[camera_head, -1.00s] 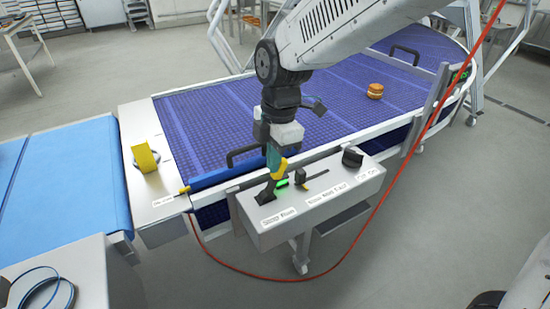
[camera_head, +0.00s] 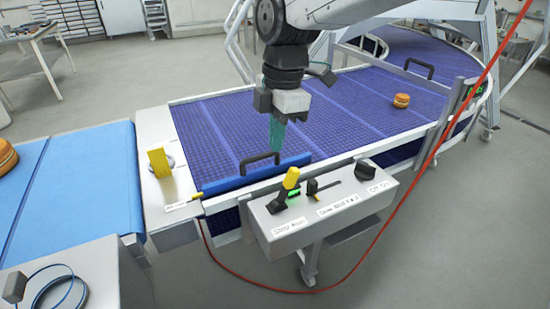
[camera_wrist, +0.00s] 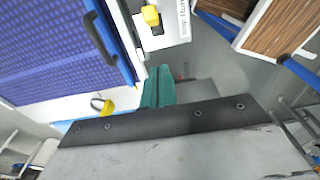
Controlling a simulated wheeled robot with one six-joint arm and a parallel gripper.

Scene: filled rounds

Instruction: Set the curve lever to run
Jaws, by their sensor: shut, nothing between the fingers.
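The lever (camera_head: 291,178) has a yellow grip on a black base at the left end of the grey control box (camera_head: 335,213). Its grip leans up and to the right, beside a green light (camera_head: 294,194). The white label (camera_head: 291,228) below it is too small to read surely. In the wrist view the yellow grip (camera_wrist: 151,15) shows at the top. My gripper (camera_head: 277,145), with teal fingers, is shut and empty above the purple belt, behind the lever and apart from it. The fingers also show in the wrist view (camera_wrist: 158,88).
The box also bears a black slider (camera_head: 313,187) and a black knob (camera_head: 366,171). A black handle (camera_head: 260,160) stands on the belt's near edge. A yellow part (camera_head: 160,162) stands left. Buns lie on the purple belt (camera_head: 401,100) and blue belt (camera_head: 6,157). A red hose crosses at right.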

